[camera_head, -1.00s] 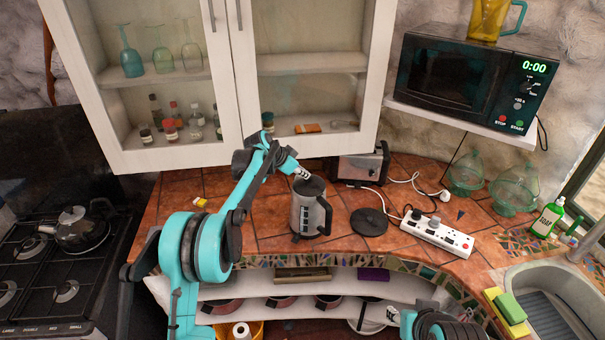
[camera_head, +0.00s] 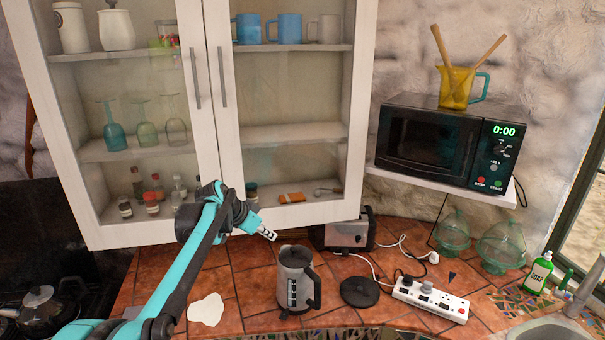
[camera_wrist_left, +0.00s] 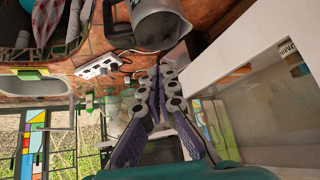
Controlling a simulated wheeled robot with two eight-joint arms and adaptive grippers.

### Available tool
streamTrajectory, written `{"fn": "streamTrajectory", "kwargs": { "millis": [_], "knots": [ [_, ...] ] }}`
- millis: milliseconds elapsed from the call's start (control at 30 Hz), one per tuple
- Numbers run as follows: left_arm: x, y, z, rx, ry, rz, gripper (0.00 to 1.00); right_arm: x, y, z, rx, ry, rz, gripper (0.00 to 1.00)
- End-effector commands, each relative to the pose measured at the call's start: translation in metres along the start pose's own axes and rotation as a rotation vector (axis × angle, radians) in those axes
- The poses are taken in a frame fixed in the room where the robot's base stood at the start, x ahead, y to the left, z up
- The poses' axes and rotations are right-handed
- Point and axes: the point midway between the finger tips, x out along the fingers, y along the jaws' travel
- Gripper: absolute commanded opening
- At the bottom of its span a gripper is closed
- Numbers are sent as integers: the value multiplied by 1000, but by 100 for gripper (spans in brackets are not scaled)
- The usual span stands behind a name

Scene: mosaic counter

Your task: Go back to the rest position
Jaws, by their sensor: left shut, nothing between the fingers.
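My left gripper (camera_head: 268,234) is shut and empty. In the head view it hangs in front of the wall cabinet's lower edge, up and left of the grey kettle (camera_head: 294,288), with a visible gap between them. In the left wrist view its fingers (camera_wrist_left: 158,92) come together with nothing between them, and the kettle (camera_wrist_left: 160,24) stands beyond their tips. The left arm reaches in from the lower left. My right gripper is in neither view.
The white cabinet (camera_head: 212,150) hangs close behind my left arm. A toaster (camera_head: 345,232), black round base (camera_head: 360,291) and power strip (camera_head: 430,299) lie around the kettle. A pale flat piece (camera_head: 206,309) lies at the left. The microwave (camera_head: 445,140) sits on a shelf.

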Motion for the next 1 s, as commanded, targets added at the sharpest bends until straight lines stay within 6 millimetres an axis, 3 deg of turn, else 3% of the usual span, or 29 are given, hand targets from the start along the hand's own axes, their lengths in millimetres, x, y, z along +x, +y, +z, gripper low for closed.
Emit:
{"fn": "streamTrajectory", "kwargs": {
  "millis": [33,267,400,700,833,1000],
  "knots": [
    [-3,18,21,-33,-16,-18,0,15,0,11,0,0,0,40],
    [-33,91,111,-221,-79,-127,0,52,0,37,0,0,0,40],
    [-41,135,178,-330,-99,-202,0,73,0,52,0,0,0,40],
    [-26,211,330,-535,-97,-356,0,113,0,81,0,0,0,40],
    [-16,227,371,-588,-87,-398,0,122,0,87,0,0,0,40],
    [-12,234,390,-614,-80,-419,0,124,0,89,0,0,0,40]
  ]
}}
